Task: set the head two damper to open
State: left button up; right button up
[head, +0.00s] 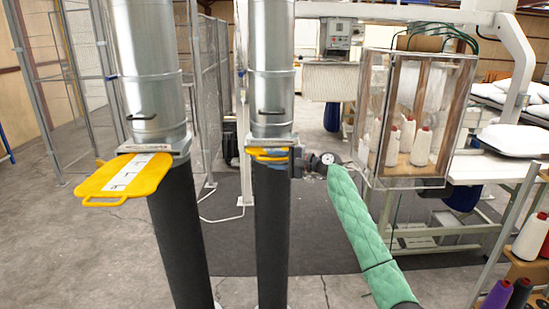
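Two vertical metal ducts stand ahead, each with a yellow slide damper where the metal meets a black lower tube. The left damper plate (126,178) sticks far out toward the front left, with a white marked strip on it and a handle loop at its near edge. The right damper (268,154) shows only a short yellow edge and handle below its collar. I cannot read which one is head two. My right gripper (288,162) is at the right side of the right damper, partly behind the duct. Its fingers are too small and hidden to judge. My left gripper is out of view.
A clear cabinet (415,115) with thread cones stands just right of my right arm. A rack with several thread cones (531,237) is at the lower right. Wire mesh fencing (212,85) stands behind the ducts. The floor at the left is clear.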

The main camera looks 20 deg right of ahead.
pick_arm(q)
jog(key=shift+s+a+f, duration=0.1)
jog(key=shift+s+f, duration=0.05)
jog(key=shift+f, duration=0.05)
pick_arm(e)
jog(key=shift+w+a, duration=0.15)
grip_shut()
jog(key=shift+f, duration=0.1)
